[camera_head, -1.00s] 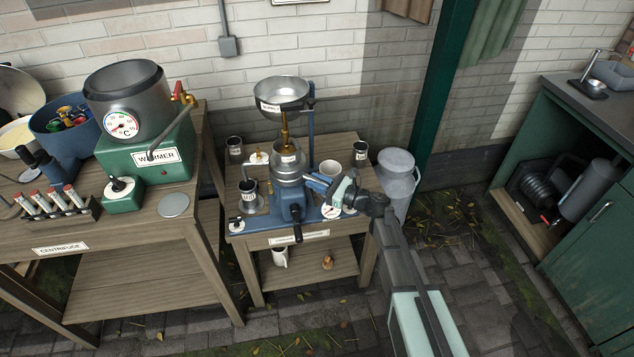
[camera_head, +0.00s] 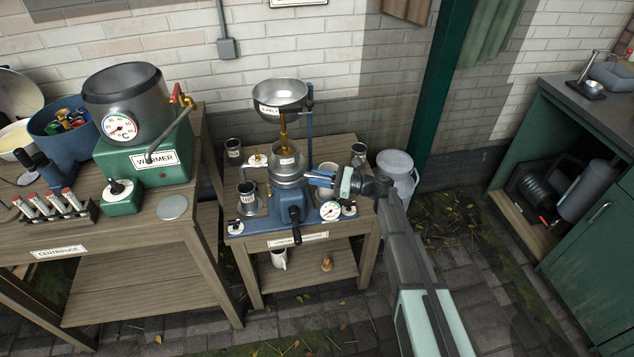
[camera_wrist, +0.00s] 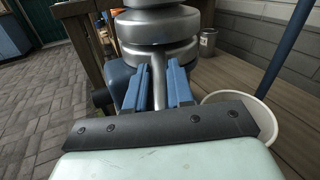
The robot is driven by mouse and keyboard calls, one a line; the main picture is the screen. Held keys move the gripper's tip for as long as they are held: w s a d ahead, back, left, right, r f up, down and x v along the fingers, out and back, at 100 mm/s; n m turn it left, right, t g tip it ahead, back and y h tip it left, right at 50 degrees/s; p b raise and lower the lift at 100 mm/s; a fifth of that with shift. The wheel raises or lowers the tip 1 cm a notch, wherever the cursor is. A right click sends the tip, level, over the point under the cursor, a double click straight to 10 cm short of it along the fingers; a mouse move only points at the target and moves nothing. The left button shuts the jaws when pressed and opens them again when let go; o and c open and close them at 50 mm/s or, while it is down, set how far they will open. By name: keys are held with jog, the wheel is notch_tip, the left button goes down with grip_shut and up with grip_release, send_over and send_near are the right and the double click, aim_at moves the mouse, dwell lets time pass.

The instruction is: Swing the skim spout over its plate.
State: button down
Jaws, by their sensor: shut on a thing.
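The blue separator (camera_head: 289,212) stands on the small wooden table with a steel bowl stack (camera_head: 287,170). The stack also shows in the wrist view (camera_wrist: 155,35). My gripper (camera_head: 316,179) is at the right side of this stack. In the wrist view its blue fingers (camera_wrist: 158,88) are shut on a thin steel spout (camera_wrist: 158,72) that comes from the stack. I take this as the skim spout; no label on it is readable. A white cup (camera_head: 327,172) stands just right of the fingers and also shows in the wrist view (camera_wrist: 245,104).
Small dark cups (camera_head: 233,147) stand at the table's back corners. A crank (camera_head: 295,228) and a dial (camera_head: 330,211) are at the front. A blue post (camera_head: 310,125) rises behind, beside the supply bowl (camera_head: 280,93).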

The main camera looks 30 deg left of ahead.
jog(key=shift+w+a+n+g+h, duration=0.2)
jog(key=shift+w+n+g+h, duration=0.35)
jog(key=shift+g, duration=0.45)
jog(key=c, duration=1.3)
grip_release()
jog(key=v, duration=1.3)
jog(key=shift+d+f, duration=0.1)
jog(key=shift+d, duration=0.3)
